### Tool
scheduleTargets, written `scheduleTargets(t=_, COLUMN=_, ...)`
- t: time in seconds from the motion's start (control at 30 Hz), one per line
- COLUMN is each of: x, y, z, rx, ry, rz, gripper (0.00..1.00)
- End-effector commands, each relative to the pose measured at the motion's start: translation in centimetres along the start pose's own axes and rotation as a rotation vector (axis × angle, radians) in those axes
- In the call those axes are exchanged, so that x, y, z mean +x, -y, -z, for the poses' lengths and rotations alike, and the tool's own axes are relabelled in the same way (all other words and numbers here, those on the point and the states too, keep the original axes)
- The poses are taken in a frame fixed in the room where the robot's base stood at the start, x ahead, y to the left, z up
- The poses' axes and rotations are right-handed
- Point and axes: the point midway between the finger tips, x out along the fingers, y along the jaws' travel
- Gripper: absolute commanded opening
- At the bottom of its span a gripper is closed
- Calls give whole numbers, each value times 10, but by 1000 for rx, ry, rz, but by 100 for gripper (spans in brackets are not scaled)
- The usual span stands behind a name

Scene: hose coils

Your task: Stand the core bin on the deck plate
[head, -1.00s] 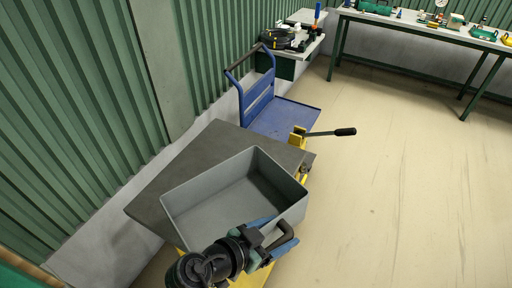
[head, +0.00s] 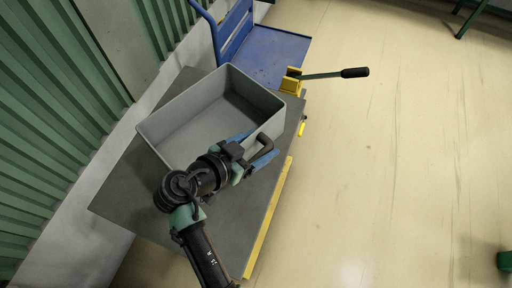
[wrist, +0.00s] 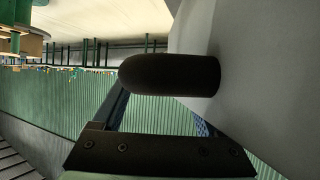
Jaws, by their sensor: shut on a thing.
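The core bin (head: 215,115) is an open, empty grey box with a dark handle on its near right side. It is upright over the dark grey deck plate (head: 125,195), towards the plate's far end. I cannot tell whether its base touches the plate. My gripper (head: 264,143) has its blue fingers shut on the handle. In the wrist view the rounded dark handle (wrist: 170,75) sits between the fingers, with the bin's grey wall (wrist: 265,80) at the right. The bin's underside is hidden.
A yellow bracket with a black-gripped lever (head: 335,73) stands at the plate's far right corner. A blue platform trolley (head: 275,52) is beyond it. A green corrugated wall (head: 50,110) runs along the left. The floor (head: 400,170) to the right is mostly clear.

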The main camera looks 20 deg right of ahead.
Motion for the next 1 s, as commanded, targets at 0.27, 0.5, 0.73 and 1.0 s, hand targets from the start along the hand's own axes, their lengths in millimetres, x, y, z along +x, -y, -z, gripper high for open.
scheduleTargets(t=0.27, x=7, y=1, z=-12, rx=7, ry=-5, rz=4, gripper=0)
scheduleTargets(t=0.5, x=7, y=1, z=-11, rx=7, ry=-5, rz=4, gripper=0)
scheduleTargets(t=0.73, x=6, y=0, z=-11, rx=20, ry=1, rz=32, gripper=0)
scheduleTargets(t=1.0, x=15, y=0, z=-27, rx=26, ry=2, rz=48, gripper=0)
